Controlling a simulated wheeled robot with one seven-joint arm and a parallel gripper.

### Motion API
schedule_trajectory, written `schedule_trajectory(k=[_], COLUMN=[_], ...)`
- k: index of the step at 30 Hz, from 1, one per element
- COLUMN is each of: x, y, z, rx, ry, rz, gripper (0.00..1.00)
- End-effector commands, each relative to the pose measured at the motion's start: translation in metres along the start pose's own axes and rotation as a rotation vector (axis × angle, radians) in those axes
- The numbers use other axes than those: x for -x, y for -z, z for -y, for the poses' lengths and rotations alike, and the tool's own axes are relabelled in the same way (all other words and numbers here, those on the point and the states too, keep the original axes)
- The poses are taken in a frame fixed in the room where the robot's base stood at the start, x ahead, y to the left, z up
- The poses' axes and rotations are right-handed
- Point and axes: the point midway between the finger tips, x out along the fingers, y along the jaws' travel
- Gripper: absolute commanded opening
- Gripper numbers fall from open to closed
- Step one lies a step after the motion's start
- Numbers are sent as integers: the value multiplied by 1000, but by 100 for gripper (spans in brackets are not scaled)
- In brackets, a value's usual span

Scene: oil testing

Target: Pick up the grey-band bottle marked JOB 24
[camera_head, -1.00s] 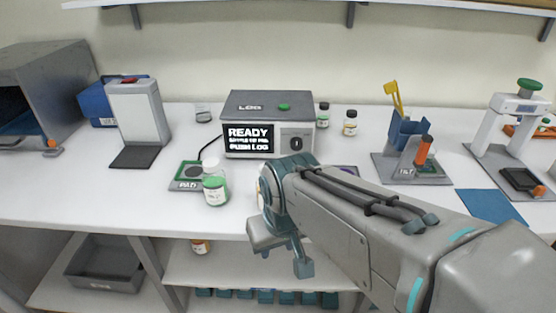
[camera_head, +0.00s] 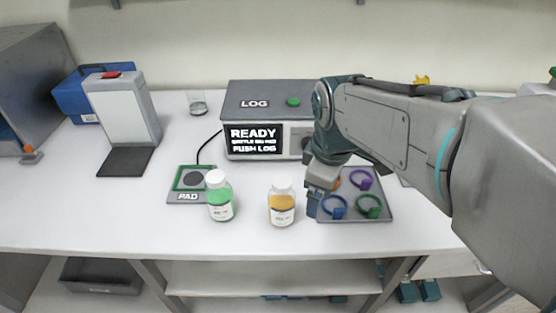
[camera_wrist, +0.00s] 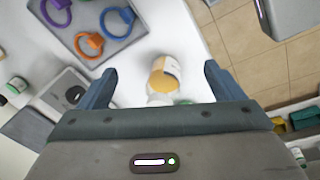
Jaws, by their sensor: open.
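An amber bottle with a white cap (camera_head: 282,203) stands upright on the bench, left of the ring tray. A green bottle with a white cap (camera_head: 219,197) stands to its left, in front of the pad. Their label writing is too small to read, and I cannot make out a grey band on either. My gripper (camera_head: 318,200) is above the tray's left side, right of the amber bottle. In the wrist view my open gripper (camera_wrist: 157,85) has an amber bottle (camera_wrist: 166,73) showing between its fingers; I see no contact.
The tray (camera_head: 383,213) holds several coloured rings. The pad (camera_head: 187,197) and the LOG box (camera_head: 262,98) stand behind the bottles. A white upright stand (camera_head: 123,110) is at the left. The bench front left is clear. My arm hides the right side.

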Motion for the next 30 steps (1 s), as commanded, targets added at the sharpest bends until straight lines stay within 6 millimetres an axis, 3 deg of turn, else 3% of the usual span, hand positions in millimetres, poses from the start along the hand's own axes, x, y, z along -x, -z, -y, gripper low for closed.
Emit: schedule_trajectory(k=[9,15,22,30], x=[24,31,26,-24], y=[65,93,104,99], z=[-16,-19,-18,-11], rx=[832,1204,1362,1366], ry=[93,137,158,162], rz=[10,-12,-26,-26], gripper=[88,88,88,88])
